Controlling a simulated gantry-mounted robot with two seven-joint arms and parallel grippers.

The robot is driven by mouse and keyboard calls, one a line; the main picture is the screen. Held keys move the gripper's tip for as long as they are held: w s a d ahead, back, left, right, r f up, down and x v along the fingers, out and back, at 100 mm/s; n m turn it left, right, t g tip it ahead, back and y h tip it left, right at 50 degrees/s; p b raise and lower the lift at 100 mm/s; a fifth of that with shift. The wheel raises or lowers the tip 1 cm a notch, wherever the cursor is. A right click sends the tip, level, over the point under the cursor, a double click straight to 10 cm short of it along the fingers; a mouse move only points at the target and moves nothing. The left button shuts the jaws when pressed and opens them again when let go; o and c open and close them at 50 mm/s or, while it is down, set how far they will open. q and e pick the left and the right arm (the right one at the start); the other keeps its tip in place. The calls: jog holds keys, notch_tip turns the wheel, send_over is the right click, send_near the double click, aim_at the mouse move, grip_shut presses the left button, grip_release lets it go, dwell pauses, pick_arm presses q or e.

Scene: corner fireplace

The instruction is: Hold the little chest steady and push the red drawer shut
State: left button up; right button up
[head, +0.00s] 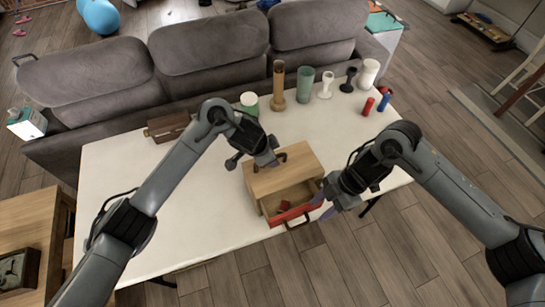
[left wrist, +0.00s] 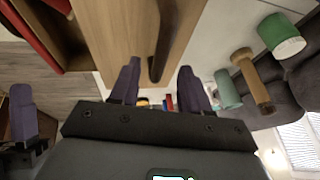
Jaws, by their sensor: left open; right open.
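The little wooden chest (head: 282,172) stands near the front edge of the white table, with a dark handle on top. Its red drawer (head: 291,215) is pulled out toward the front, with a small red item (head: 284,205) inside. My left gripper (head: 270,160) is open at the chest's top. In the left wrist view its fingers (left wrist: 157,85) are spread on either side of the dark handle (left wrist: 160,45), not closed on it. My right gripper (head: 326,200) is open at the right end of the drawer front; whether it touches is unclear.
The white table (head: 130,210) is clear at left. A brown box (head: 167,127), a green-and-white jar (head: 249,103), several cups and holders, and red (head: 368,106) and blue (head: 384,102) cylinders stand along the back. A grey sofa (head: 200,55) is behind.

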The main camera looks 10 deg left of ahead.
aim_at(282, 175)
pick_arm(q)
jog(key=shift+f, duration=0.5)
jog(key=shift+x, duration=1.35)
grip_shut()
